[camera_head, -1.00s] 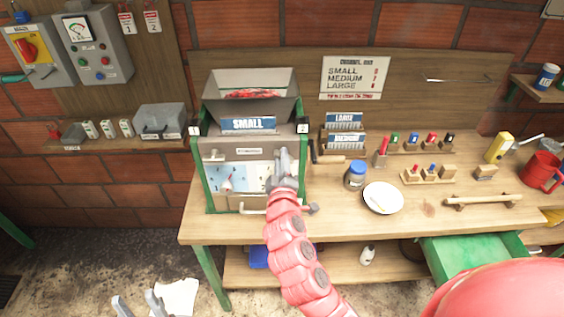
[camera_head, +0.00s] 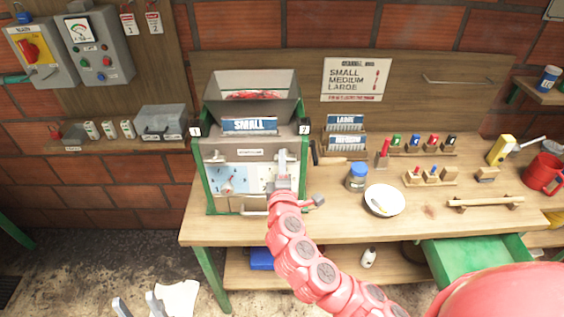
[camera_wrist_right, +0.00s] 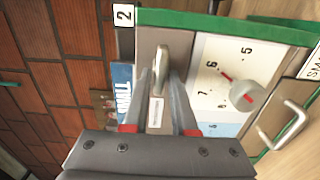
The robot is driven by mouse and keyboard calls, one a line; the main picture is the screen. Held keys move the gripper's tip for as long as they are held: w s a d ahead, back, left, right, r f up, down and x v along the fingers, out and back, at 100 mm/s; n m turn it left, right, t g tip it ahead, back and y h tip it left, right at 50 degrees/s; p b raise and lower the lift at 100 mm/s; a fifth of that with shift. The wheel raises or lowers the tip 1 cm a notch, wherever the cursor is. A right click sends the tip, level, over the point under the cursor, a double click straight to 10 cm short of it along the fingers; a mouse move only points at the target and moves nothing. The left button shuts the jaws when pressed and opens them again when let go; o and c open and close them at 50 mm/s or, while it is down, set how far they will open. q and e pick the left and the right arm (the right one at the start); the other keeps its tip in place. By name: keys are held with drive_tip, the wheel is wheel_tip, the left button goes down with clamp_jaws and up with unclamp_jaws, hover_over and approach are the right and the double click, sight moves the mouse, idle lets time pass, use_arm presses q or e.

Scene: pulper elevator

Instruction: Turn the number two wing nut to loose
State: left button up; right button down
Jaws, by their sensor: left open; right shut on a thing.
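The pulper (camera_head: 200,170) stands on the bench with a green frame, a grey hopper and a SMALL plate (camera_head: 249,125). Its right corner carries the number 2 tag (camera_head: 305,129), also seen in the right wrist view (camera_wrist_right: 123,15). My right gripper (camera_head: 283,160) is at the pulper's right front below that tag. In the right wrist view its fingers (camera_wrist_right: 162,84) are shut on the pale metal number two wing nut (camera_wrist_right: 161,60). In the head view the gripper hides the nut. My left gripper (camera_head: 138,304) is open and empty at the lower left, away from the bench.
A grey dial knob (camera_wrist_right: 247,95) with a red pointer and a metal handle (camera_wrist_right: 290,125) sit close to my right gripper. A jar (camera_head: 356,178) and a white bowl (camera_head: 384,201) stand right of the pulper. An open green drawer (camera_head: 470,252) juts out at the front right.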

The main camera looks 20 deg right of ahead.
idle(0.3)
drive_tip(key=c, duration=0.7)
unclamp_jaws()
drive_tip(key=p+v, duration=0.5)
drive_tip(key=v, duration=1.2)
drive_tip(key=shift+s+p, duration=0.2)
drive_tip(key=shift+p, duration=0.1)
